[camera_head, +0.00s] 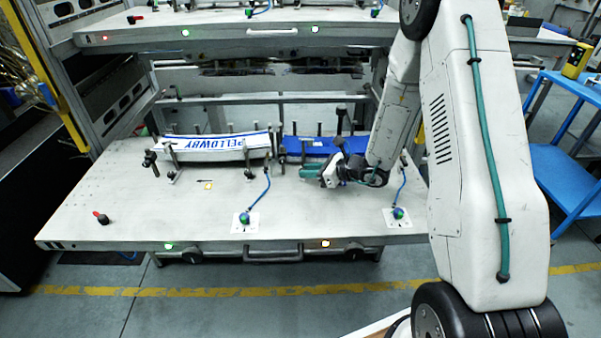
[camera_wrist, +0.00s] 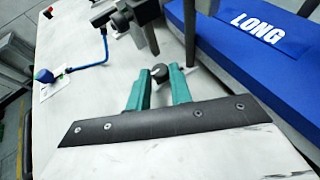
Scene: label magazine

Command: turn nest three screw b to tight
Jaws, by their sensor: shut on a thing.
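My gripper (camera_head: 308,172) reaches over the lower shelf, in front of the blue bundle (camera_head: 312,146) at the right-hand nest. The knob's shaft and lower part are hidden by the fingers. I cannot read a nest number or screw letter. Another black knob (camera_wrist: 114,20) stands on the nest's metalwork beyond the fingers.
A white and blue PELLOWBY bundle (camera_head: 215,143) lies in the left nest. Blue hoses rise from connectors (camera_head: 244,218) and (camera_head: 398,213) near the front edge. A red-topped black knob (camera_head: 101,218) stands at the left. The upper shelf (camera_head: 240,38) hangs above.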

